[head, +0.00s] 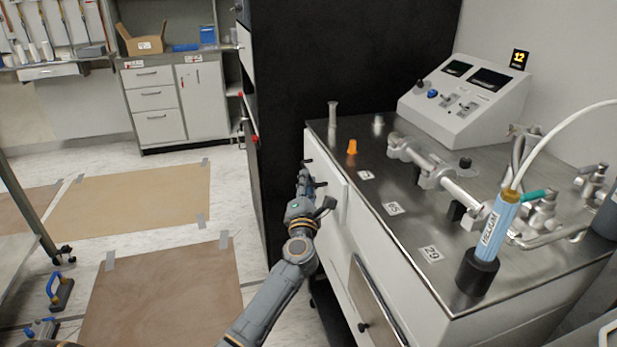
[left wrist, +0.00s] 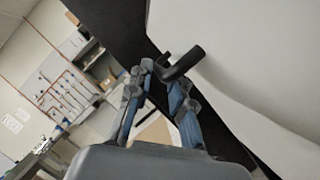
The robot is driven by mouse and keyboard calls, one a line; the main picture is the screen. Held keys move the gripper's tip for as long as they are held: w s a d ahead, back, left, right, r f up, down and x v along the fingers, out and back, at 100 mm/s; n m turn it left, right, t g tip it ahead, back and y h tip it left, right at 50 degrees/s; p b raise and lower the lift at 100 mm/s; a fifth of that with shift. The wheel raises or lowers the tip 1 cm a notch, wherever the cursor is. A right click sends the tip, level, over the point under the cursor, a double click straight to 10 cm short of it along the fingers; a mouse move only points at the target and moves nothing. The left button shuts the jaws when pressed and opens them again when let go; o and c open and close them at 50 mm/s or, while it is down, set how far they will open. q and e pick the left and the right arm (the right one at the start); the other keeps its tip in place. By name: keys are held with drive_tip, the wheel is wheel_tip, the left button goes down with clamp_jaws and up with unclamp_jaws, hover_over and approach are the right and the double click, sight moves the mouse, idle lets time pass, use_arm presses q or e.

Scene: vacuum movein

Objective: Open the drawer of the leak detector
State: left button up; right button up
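The leak detector is a white cabinet with a steel top (head: 400,215) at the right of the head view. A white drawer front (head: 333,183) is at its upper left side, and I see no gap around it. My left gripper (head: 306,178) is at this front. In the left wrist view, a black bent handle (left wrist: 181,65) sticks out from the white panel (left wrist: 240,60). My left gripper's fingers (left wrist: 160,82) are apart, with the handle at their tips. I cannot tell whether they touch it. My right gripper is not in view.
A blue helium cylinder (head: 496,228) stands on the steel top, with an orange cap (head: 352,147) and a control box (head: 465,100) further back. A dark tall cabinet (head: 340,60) stands behind. The floor at left has brown mats (head: 160,290).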

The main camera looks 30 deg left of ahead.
use_arm(q)
drive_tip(key=shift+x, duration=1.45)
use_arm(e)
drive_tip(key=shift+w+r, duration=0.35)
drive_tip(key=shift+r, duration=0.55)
use_arm(q)
drive_tip(key=shift+c, duration=0.5)
clamp_jaws()
drive_tip(key=shift+s, duration=0.1)
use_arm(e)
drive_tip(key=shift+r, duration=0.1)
